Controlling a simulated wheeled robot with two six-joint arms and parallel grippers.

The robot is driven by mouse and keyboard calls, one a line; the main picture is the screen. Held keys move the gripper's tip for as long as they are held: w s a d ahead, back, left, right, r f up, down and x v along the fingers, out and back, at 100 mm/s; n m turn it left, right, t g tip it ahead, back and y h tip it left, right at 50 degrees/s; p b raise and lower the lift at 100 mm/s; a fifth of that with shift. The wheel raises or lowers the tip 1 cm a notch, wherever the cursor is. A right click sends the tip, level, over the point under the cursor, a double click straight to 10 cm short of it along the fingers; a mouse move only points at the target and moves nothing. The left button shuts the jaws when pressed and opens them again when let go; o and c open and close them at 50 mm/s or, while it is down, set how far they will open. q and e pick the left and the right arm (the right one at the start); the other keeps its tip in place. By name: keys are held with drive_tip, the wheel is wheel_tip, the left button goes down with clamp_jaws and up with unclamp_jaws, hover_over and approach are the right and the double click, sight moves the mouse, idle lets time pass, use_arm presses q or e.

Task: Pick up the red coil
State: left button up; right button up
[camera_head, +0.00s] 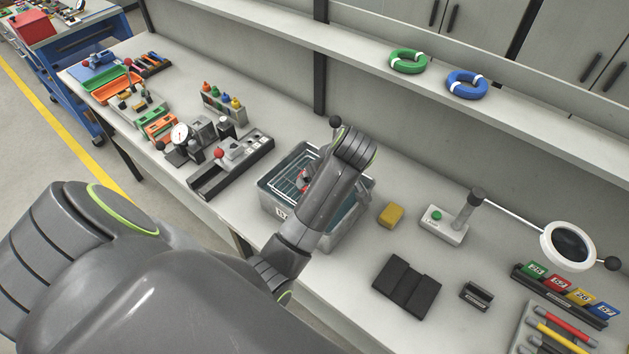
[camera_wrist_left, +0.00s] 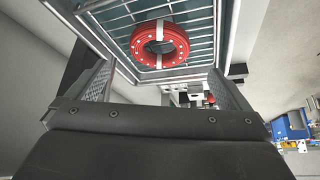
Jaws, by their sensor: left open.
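The red coil (camera_wrist_left: 160,44), a ring with white bands, lies on the wire rack (camera_wrist_left: 207,18) inside a grey bin in the left wrist view. In the head view only a small part of the red coil (camera_head: 304,179) shows in the bin (camera_head: 270,202), beside my left arm. My left gripper (camera_wrist_left: 160,72) is open, its two fingers apart with the coil beyond them and between their lines. Nothing is held. In the head view my arm covers the gripper and much of the bin. My right gripper is not in view.
A green coil (camera_head: 408,61) and a blue coil (camera_head: 467,84) lie on the shelf above the bench. A yellow sponge (camera_head: 391,215) and a black pad (camera_head: 407,286) are right of the bin. A black tray (camera_head: 232,165) stands close to its left.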

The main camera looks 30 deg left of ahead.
use_arm(q)
drive_tip(key=shift+x, duration=1.2)
drive_tip(key=shift+w+a+f+p, duration=0.1)
drive_tip(key=shift+a+f+p, duration=0.25)
drive_tip(key=shift+p, duration=0.25)
drive_tip(key=p+x, duration=0.1)
drive_tip(key=x, duration=0.2)
drive_tip(key=shift+w+a+r, duration=0.1)
drive_tip(key=shift+a, duration=0.05)
drive_tip(key=shift+w+a+f, duration=0.15)
drive_tip(key=shift+a+f, duration=0.1)
drive_tip(key=shift+f, duration=0.35)
drive_tip(key=c, duration=1)
drive_tip(key=shift+r, duration=0.1)
